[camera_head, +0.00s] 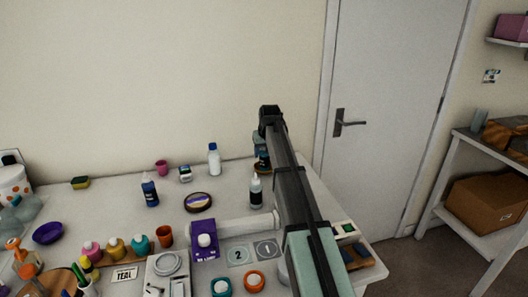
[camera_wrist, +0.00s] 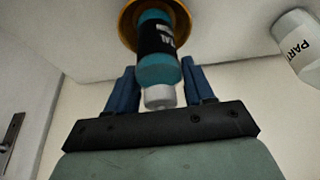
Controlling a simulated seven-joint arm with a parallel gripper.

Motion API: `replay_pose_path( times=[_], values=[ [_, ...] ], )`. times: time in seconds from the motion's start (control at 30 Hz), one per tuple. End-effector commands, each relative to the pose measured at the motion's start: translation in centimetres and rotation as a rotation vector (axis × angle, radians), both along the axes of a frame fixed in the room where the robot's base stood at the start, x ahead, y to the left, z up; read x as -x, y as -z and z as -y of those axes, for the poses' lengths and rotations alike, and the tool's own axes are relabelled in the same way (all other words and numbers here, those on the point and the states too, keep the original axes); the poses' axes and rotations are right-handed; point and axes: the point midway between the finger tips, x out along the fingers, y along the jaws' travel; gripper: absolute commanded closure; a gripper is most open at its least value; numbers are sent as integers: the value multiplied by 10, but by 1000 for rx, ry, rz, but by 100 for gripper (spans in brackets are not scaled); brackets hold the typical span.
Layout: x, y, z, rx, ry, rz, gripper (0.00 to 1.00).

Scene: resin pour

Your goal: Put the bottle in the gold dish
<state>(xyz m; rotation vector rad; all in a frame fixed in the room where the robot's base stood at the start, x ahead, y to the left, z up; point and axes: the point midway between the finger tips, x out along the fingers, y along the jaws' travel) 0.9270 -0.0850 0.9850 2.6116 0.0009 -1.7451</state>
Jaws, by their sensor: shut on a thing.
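The bottle (camera_wrist: 158,68) is teal with a black label and a white cap. In the wrist view it stands between the blue fingers of my gripper (camera_wrist: 160,82), which is shut on it near the cap. The gold dish (camera_wrist: 127,27) shows behind the bottle's far end, with its rim around the base. I cannot tell whether the base touches the dish. In the head view my gripper (camera_head: 262,146) is at the back of the table near the wall, and my arm covers much of this spot. The bottle and dish are mostly hidden there.
A white bottle (camera_head: 214,160) stands left of my gripper; a small dropper bottle (camera_head: 255,191) stands in front. A dark blue bottle (camera_head: 149,193) and a round dark dish (camera_head: 198,201) are further left. The table front is crowded with pots and tools. The back left is clearer.

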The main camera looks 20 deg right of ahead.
Motion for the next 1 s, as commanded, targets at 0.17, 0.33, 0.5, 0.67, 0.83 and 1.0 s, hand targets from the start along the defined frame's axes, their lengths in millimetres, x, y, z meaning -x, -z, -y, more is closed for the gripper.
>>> replay_pose_path(
  times=[0.17,0.33,0.5,0.67,0.83,1.0],
  values=[
    [0,-1,0,0,0,1,85],
    [0,2,0,0,0,1,45],
    [0,2,0,0,0,1,28],
    [0,2,0,0,0,1,22],
    [0,1,0,0,0,1,22],
    [4,-11,0,0,0,3,22]
  ],
)
